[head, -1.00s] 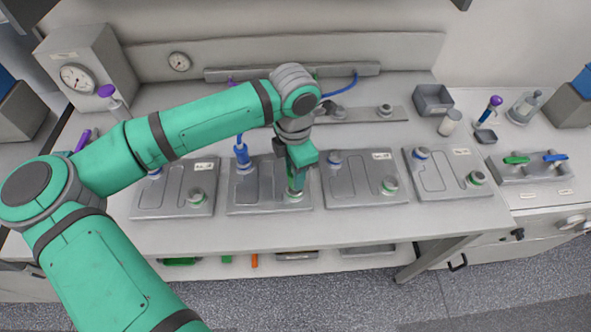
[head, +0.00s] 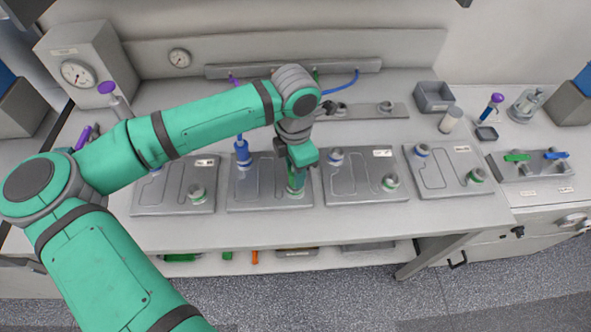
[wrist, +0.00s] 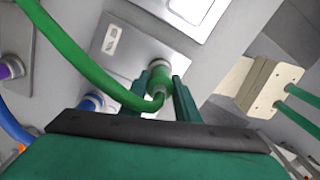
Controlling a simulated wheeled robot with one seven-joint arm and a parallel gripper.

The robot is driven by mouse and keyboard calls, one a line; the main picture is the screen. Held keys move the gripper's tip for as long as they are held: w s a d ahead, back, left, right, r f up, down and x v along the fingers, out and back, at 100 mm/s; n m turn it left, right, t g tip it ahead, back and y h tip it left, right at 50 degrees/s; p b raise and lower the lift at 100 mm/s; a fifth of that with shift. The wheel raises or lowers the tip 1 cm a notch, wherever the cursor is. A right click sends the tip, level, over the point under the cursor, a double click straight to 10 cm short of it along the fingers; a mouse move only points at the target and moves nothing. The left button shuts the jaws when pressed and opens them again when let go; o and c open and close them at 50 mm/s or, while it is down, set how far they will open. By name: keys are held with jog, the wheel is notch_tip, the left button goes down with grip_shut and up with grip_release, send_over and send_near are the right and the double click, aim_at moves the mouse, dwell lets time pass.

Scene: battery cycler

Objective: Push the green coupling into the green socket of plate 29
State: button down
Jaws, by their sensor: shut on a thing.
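My gripper (head: 296,188) points down over the front right corner of the second plate from the left (head: 262,203). In the wrist view its two fingers (wrist: 160,88) are shut on the green coupling (wrist: 161,80), with a green hose bending away from it. The coupling is lined up with the pale-collared socket (wrist: 158,64) and meets its mouth; I cannot tell how deep it sits. The plate's label (wrist: 112,39) is too small to read. A blue coupling (head: 242,153) stands upright in the same plate's blue socket.
Neighbouring plates stand close by, to the left (head: 173,204) and right (head: 357,193), with their own sockets. The green hose (wrist: 75,58) and a blue hose (wrist: 15,127) run near the gripper. A valve block (head: 530,168) is at the far right. The bench's front strip is clear.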

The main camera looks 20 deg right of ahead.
jog(key=shift+f, duration=0.5)
dwell(0.4)
jog(key=c, duration=0.9)
grip_release()
jog(key=shift+r, duration=0.1)
